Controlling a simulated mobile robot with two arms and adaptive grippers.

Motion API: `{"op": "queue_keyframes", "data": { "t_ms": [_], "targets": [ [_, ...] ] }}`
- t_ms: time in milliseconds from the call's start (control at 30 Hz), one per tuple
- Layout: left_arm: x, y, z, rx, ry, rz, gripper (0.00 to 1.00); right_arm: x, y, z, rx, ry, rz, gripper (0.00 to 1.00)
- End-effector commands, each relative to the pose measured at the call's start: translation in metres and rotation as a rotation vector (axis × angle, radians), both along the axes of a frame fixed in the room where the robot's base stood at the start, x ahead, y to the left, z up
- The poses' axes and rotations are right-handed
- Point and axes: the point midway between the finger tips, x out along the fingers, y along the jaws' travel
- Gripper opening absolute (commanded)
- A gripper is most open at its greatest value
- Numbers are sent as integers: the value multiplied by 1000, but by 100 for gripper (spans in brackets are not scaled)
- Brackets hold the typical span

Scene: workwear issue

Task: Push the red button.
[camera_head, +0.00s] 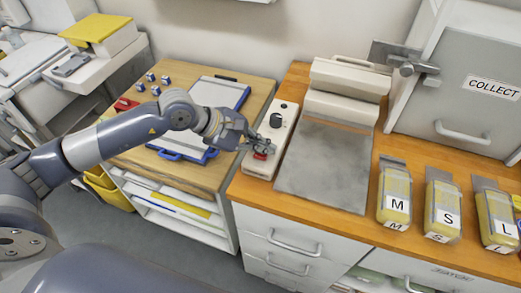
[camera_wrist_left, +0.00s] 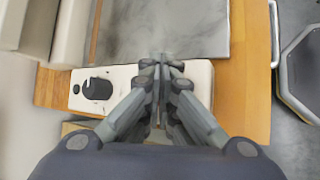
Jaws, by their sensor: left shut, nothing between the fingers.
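A white control box (camera_head: 287,130) stands on the orange wooden counter, with a dark round knob (camera_head: 277,120) towards its back. The red button (camera_head: 260,156) shows as a small red patch at the front end of the box. My left gripper (camera_head: 266,148) is shut and empty, with its fingertips right at the button and partly covering it. I cannot tell whether they touch it. In the left wrist view the shut fingers (camera_wrist_left: 164,65) lie over the box (camera_wrist_left: 122,77), the knob (camera_wrist_left: 97,89) is to their left, and the button is hidden. My right gripper is not in view.
Right of the box is a press with a grey plate (camera_head: 325,165). Several labelled yellow packs (camera_head: 395,195) lie further right, before a grey COLLECT cabinet (camera_head: 460,90). Left, a lower wooden table holds a blue-edged clipboard (camera_head: 218,93) and small blue-white cubes (camera_head: 152,78).

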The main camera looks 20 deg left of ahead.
Motion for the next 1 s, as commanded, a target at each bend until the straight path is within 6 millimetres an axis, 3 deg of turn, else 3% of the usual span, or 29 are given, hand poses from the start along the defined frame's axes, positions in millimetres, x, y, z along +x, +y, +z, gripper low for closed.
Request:
{"op": "queue_keyframes", "data": {
  "t_ms": [567, 1000],
  "targets": [
    [0, 0, -4, 1, 1, 0, 0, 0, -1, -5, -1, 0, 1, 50],
    [0, 0, 9, 1, 1, 0, 0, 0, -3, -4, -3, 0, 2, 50]
  ]
}}
